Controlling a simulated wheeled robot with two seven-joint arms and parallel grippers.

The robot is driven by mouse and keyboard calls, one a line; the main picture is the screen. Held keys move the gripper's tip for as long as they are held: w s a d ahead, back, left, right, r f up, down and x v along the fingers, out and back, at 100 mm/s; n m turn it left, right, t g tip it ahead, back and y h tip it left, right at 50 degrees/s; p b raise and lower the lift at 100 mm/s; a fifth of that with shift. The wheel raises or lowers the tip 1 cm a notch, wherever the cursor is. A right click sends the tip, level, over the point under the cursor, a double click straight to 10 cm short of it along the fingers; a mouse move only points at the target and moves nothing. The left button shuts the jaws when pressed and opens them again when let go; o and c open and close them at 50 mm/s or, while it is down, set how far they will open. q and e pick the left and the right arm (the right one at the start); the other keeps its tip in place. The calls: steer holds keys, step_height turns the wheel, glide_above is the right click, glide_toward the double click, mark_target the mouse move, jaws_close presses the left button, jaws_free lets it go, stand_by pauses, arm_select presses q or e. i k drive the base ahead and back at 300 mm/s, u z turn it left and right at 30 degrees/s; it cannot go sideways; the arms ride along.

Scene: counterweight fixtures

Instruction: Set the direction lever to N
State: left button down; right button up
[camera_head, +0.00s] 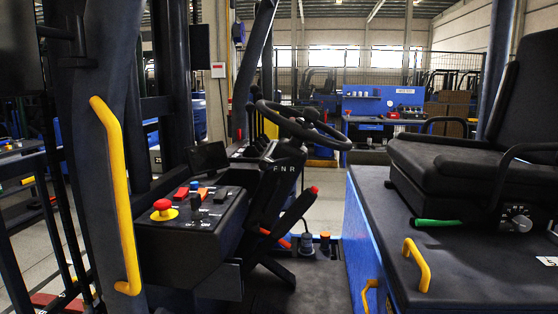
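The steering column (281,174) of a forklift cab stands in the middle of the view. Neither of my grippers is in view.
A black control box (190,232) with a red mushroom button (162,206) stands left of the column. A yellow grab handle (118,190) is on the left pillar. The black seat (445,160) and a smaller yellow handle (416,264) are at right. Floor shows between.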

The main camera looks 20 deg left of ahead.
mark_target(267, 163)
steer(key=u, duration=1.4)
steer(key=k, duration=0.8)
steer(key=z, duration=1.05)
steer(key=i, duration=0.55)
